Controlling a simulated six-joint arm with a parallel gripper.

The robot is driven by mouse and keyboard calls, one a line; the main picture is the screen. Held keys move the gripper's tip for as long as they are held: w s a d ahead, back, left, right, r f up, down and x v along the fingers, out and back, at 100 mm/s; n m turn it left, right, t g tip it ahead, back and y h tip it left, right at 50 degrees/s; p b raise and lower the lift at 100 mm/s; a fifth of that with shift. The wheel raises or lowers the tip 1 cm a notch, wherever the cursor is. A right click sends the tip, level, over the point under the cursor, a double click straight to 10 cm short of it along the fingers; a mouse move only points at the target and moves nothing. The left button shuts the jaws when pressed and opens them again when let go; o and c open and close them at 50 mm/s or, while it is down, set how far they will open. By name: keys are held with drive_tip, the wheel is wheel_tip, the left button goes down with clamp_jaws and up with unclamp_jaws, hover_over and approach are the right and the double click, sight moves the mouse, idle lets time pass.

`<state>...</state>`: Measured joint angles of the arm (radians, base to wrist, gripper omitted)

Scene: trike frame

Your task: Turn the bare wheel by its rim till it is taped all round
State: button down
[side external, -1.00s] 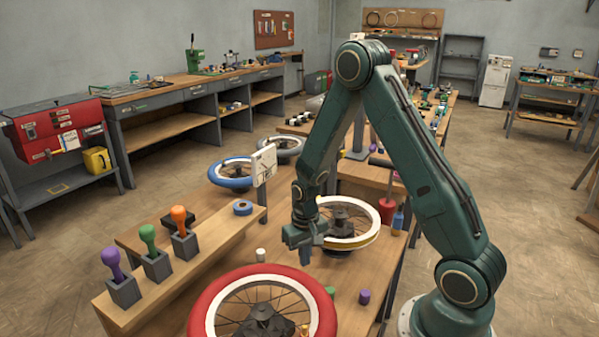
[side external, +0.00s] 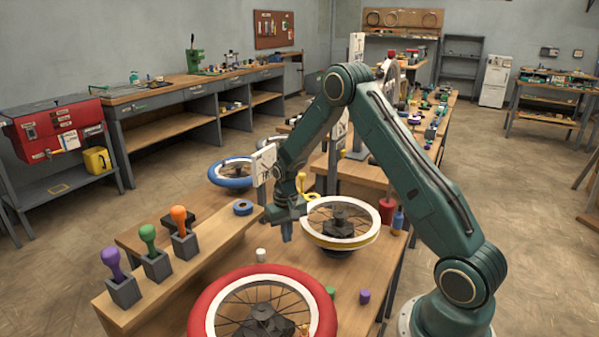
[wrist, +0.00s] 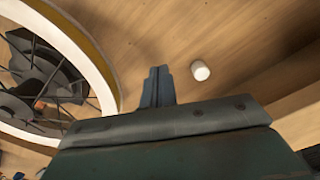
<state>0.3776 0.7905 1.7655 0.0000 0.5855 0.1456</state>
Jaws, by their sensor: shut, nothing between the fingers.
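The wheel with the white rim (side external: 373,239) lies flat on a dark hub stand on the bench. A yellow band shows along the outer side of its near edge; the far outer side is hidden. In the wrist view the rim (wrist: 88,48) curves down the left, with yellow on its outer side. My gripper (side external: 287,236) is just left of the wheel, pointing down. Its fingers (wrist: 158,88) are together and empty, with a small gap between them and the rim in the wrist view.
A red-tyred wheel (side external: 207,310) lies in front and a blue one (side external: 229,183) behind left. A white cylinder (side external: 261,255) stands near my gripper; it also shows in the wrist view (wrist: 200,70). A raised shelf (side external: 212,243) with coloured-handled tools runs along the left.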

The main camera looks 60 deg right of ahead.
drive_tip(key=shift+s+d, duration=0.55)
drive_tip(key=shift+d, duration=0.3)
drive_tip(key=shift+s+d, duration=0.5)
drive_tip(key=shift+d, duration=0.3)
idle(0.7)
drive_tip(key=s+a, duration=0.6)
drive_tip(key=s, duration=0.4)
drive_tip(key=shift+s, duration=0.2)
drive_tip(key=shift+w+a, duration=0.1)
drive_tip(key=shift+a, duration=0.05)
drive_tip(key=w+a, duration=0.2)
drive_tip(key=a, duration=0.1)
drive_tip(key=shift+a, duration=0.1)
idle(0.4)
drive_tip(key=w+d, duration=0.6)
drive_tip(key=w, duration=0.4)
drive_tip(key=shift+d, duration=0.2)
drive_tip(key=shift+w, duration=0.1)
